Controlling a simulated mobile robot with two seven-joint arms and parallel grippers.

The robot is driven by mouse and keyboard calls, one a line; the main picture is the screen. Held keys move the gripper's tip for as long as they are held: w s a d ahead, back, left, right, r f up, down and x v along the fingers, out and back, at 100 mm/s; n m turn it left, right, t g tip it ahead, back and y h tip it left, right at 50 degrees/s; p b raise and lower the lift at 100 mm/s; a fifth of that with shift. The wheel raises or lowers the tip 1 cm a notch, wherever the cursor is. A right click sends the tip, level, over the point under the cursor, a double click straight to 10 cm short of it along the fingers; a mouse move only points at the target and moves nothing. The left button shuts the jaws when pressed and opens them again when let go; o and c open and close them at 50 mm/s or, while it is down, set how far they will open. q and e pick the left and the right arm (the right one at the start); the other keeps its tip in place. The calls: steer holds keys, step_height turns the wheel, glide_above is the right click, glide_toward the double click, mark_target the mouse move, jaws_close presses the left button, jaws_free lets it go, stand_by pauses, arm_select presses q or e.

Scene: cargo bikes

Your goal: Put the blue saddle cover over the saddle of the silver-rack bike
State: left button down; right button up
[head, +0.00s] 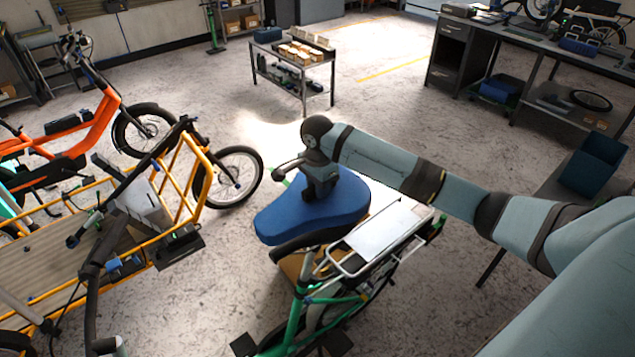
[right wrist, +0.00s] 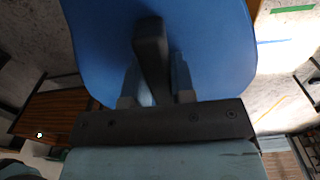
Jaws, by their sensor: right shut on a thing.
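The blue saddle cover (head: 315,212) is in my right gripper (head: 320,188), which is shut on its upper side. In the right wrist view the cover (right wrist: 215,45) fills the upper middle, with the gripper fingers (right wrist: 160,85) against it. A green-framed bike (head: 292,325) with a silver rack (head: 378,238) stands below. Its dark saddle (head: 308,241) shows just under the cover's near edge and is partly hidden by it. I cannot tell whether cover and saddle touch. My left gripper is not in view.
An orange-yellow cargo bike (head: 150,265) stands close on the left, with an orange bike (head: 70,130) behind it. A grey cart with boxes (head: 292,62) stands at the back. A workbench (head: 540,70) and blue bin (head: 592,165) are right. Floor between is clear.

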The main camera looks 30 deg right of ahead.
steer(key=shift+d+f, duration=0.1)
steer(key=shift+f, duration=2.9)
steer(key=shift+f, duration=1.85)
steer(key=o, duration=0.9)
